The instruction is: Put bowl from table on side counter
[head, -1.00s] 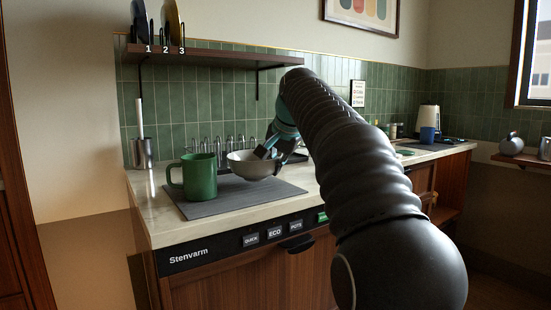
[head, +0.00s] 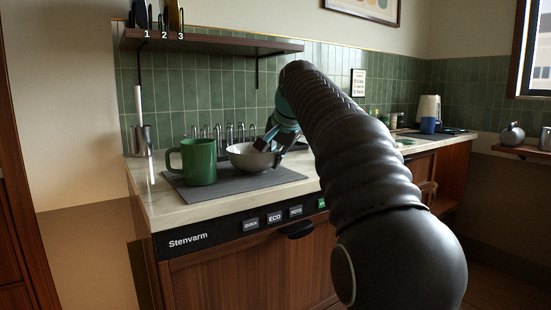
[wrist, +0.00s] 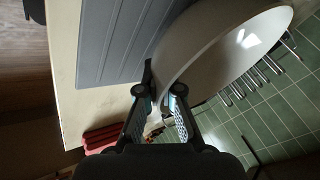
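The bowl (head: 246,160), white-grey and upright, is at the right rear part of the grey mat (head: 225,188) on the counter, right of the green mug (head: 198,163). Its base is at or just above the mat; I cannot tell if it touches. My gripper (head: 268,143) reaches in from the right and is shut on the bowl's rim, one finger inside and one outside. In the wrist view the bowl (wrist: 215,50) fills the upper right, with its rim between the fingertips (wrist: 160,92).
The mug stands close left of the bowl. A metal rack (head: 228,133) is right behind it. A steel holder with a brush (head: 141,140) stands at the counter's left end. A shelf with plates (head: 210,42) hangs above. Bare counter (head: 150,182) shows left of the mat.

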